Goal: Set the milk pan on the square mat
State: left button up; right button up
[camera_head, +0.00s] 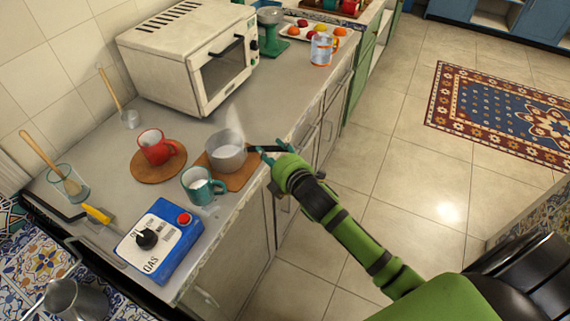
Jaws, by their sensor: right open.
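The milk pan (226,153) is a small grey metal pan with pale liquid inside and a faint wisp of steam above it. It stands on the brown square mat (242,178) near the counter's front edge. Its dark handle (262,149) points right, toward my right gripper. My right gripper (272,152) is open at the handle, with its teal fingertips close around it; whether they touch it is not clear. My left gripper does not show.
A red mug (156,148) stands on a round mat (158,170). A teal mug (201,187) stands close in front of the square mat. A blue gas box (160,243) is at the front. A white toaster oven (190,55) stands behind.

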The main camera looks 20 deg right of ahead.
jog(key=a+b+v, duration=0.1)
jog(key=v, duration=1)
jog(key=s+d+f+m+g, duration=0.1)
jog(key=s+f+m+g, duration=0.15)
jog(key=f, duration=0.85)
jog(key=s+d+f+m+g+h, duration=0.1)
jog(key=s+d+f+m+g, duration=0.2)
jog(key=f, duration=0.8)
jog(key=s+f+m+g, duration=0.2)
jog(key=s+f+m, duration=0.15)
jog(key=f, duration=0.75)
jog(key=s+f+m+g, duration=0.2)
jog(key=s+f, duration=0.3)
jog(key=s, duration=0.4)
jog(key=s+a+f+m+g, duration=0.1)
jog(key=s+f+m+g, duration=0.1)
jog(key=s+f, duration=0.4)
jog(key=s+a+f+m+g, duration=0.1)
jog(key=s+f, duration=0.4)
jog(key=s, duration=0.8)
jog(key=shift+s+f+m+g, duration=0.3)
jog(key=shift+m+g, duration=0.35)
jog(key=shift+m, duration=0.55)
jog(key=shift+w, duration=0.1)
